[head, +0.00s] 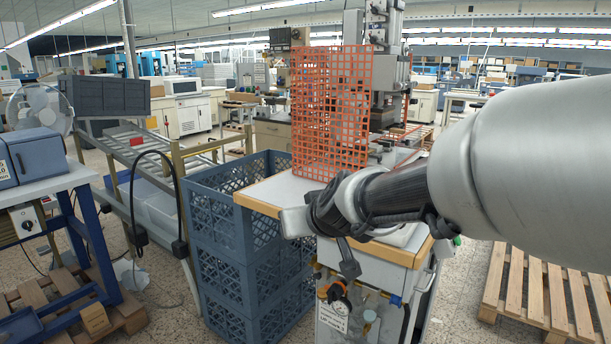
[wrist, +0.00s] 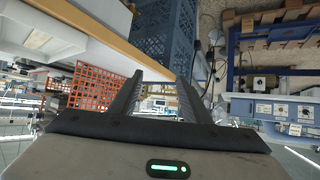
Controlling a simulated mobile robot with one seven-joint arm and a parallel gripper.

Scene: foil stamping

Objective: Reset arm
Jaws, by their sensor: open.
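My gripper (wrist: 160,80) shows in the wrist view with its two dark fingers apart and nothing between them. In the head view my arm reaches in from the right, and its dark wrist end is over the front of the white, wood-edged machine table (head: 262,191). The fingers are hard to make out there. In the wrist view the table's wooden edge (wrist: 112,38) runs close beyond the fingers. The press (head: 388,75) stands at the back of the table, partly behind an orange mesh guard (head: 330,115).
Stacked blue crates (head: 228,235) stand directly left of the table. A metal roller rack (head: 150,150) and a blue-framed bench (head: 60,183) are further left. A wooden pallet (head: 545,290) lies on the floor at right. The mesh guard also shows in the wrist view (wrist: 95,88).

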